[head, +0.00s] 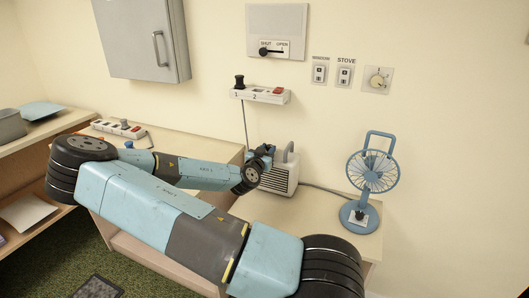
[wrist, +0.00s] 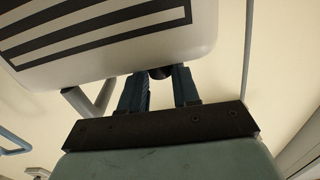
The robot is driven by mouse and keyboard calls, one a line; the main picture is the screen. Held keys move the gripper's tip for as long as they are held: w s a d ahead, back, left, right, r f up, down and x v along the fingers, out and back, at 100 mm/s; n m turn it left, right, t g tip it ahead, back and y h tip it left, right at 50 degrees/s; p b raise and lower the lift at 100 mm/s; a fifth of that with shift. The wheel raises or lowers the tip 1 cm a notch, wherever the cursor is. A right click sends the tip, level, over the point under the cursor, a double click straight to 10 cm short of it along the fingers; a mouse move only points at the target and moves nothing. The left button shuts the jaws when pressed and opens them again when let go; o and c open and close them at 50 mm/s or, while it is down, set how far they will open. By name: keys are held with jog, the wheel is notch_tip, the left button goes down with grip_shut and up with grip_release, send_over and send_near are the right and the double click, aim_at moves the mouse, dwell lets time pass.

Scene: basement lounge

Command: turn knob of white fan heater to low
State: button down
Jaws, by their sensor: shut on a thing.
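The white fan heater (head: 281,175) stands on the wooden counter against the wall, with a grille on its front and a handle on top. My gripper (head: 262,151) is at the heater's top left in the head view. In the wrist view, the heater's striped body (wrist: 105,35) fills the upper left. There my gripper (wrist: 160,88) has its two blue fingers on either side of a small dark knob (wrist: 160,73) at the heater's edge. My gripper is shut on this knob. The knob's setting marks are hidden.
A blue desk fan (head: 370,180) stands right of the heater. A power strip (head: 262,94) with a black plug is on the wall above. A grey cabinet (head: 140,38) hangs at upper left. Another switch strip (head: 118,129) lies on the counter at left.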

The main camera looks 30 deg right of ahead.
jog(key=shift+s+d, duration=0.1)
jog(key=shift+s+d+n+t+y, duration=0.1)
jog(key=shift+n+t+y, duration=0.7)
jog(key=shift+t+y, duration=0.1)
jog(key=shift+s+d+n+t+y, duration=0.1)
jog(key=shift+n+t+y, duration=0.7)
jog(key=shift+y, duration=0.1)
jog(key=shift+n+y, duration=0.4)
jog(key=c, duration=0.8)
grip_release()
